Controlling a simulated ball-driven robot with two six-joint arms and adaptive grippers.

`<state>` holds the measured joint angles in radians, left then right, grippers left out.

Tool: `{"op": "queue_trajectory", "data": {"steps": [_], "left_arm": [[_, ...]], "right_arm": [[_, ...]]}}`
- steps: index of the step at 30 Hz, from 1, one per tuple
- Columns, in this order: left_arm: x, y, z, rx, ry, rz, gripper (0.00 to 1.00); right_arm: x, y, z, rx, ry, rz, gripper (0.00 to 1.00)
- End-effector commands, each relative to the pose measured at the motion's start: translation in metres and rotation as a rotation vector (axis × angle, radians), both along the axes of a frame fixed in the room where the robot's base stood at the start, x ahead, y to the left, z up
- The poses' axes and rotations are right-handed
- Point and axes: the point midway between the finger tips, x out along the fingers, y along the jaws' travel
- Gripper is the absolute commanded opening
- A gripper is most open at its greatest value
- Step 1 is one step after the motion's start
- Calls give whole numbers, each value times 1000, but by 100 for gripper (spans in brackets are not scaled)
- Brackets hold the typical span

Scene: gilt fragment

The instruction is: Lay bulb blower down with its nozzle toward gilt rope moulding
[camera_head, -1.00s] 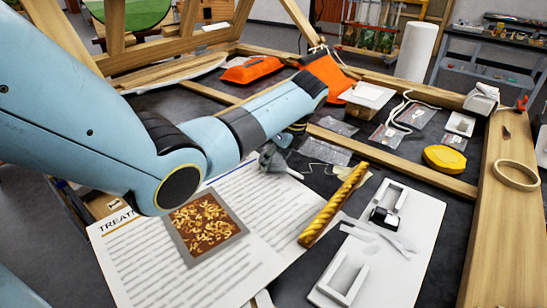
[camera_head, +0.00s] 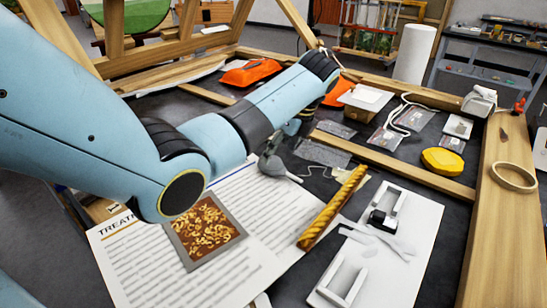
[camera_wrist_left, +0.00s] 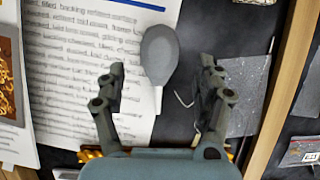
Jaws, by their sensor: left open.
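The grey bulb blower (camera_head: 271,165) lies on the table at the edge of the printed sheet. Its pale nozzle (camera_head: 294,178) points toward the gilt rope moulding (camera_head: 332,208), a gold twisted bar lying diagonally. In the left wrist view the bulb blower (camera_wrist_left: 159,50) lies just ahead of and between my fingers, its nozzle pointing back toward the gripper. My left gripper (camera_wrist_left: 162,72) is open, with a gap on both sides of the blower. In the head view it is partly hidden by my arm. Gold bits of the moulding (camera_wrist_left: 90,155) show beside the gripper base. My right gripper is not in view.
A white board (camera_head: 410,240) with white blocks lies right of the moulding. The printed sheet (camera_head: 145,265) with an ornament picture lies left. Plastic bags (camera_head: 322,152), a yellow object (camera_head: 443,161) and a wooden frame rail (camera_head: 400,167) are farther back.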

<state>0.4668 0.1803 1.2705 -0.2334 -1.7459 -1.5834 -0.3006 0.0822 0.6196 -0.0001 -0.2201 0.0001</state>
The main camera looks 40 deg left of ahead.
Motion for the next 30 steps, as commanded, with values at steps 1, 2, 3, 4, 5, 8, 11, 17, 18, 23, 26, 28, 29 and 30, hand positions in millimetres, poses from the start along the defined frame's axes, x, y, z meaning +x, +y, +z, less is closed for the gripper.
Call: {"op": "queue_trajectory", "data": {"steps": [1, 2, 3, 4, 5, 8, 11, 17, 18, 23, 26, 28, 29, 30], "left_arm": [[2, -5, 12, -1, -4, -1, 70], [2, -8, 18, 0, -5, 0, 70], [3, -11, 26, 1, -5, 0, 70], [3, -13, 32, 0, -4, -1, 70], [3, -15, 37, -1, -4, -1, 70], [3, -21, 50, 0, -1, 1, 70], [3, -24, 59, 0, -1, 1, 70], [3, -26, 63, 0, 1, 0, 70], [3, -26, 63, 0, 1, 0, 70], [3, -26, 62, 1, 1, 0, 70], [3, -26, 62, 1, 1, 0, 70], [3, -26, 62, 1, 1, 0, 70], [3, -26, 62, 1, 1, 0, 70], [3, -26, 62, 1, 1, 0, 70]], "right_arm": [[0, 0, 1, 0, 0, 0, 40], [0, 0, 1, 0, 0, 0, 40], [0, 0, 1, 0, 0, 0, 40], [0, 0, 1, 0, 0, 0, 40], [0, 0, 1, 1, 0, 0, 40], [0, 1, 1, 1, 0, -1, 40], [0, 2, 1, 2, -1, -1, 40], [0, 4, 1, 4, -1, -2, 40], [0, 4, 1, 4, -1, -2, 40], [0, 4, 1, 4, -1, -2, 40], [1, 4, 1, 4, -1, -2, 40], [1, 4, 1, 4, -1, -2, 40], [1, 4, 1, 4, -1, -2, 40], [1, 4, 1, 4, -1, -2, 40]]}}
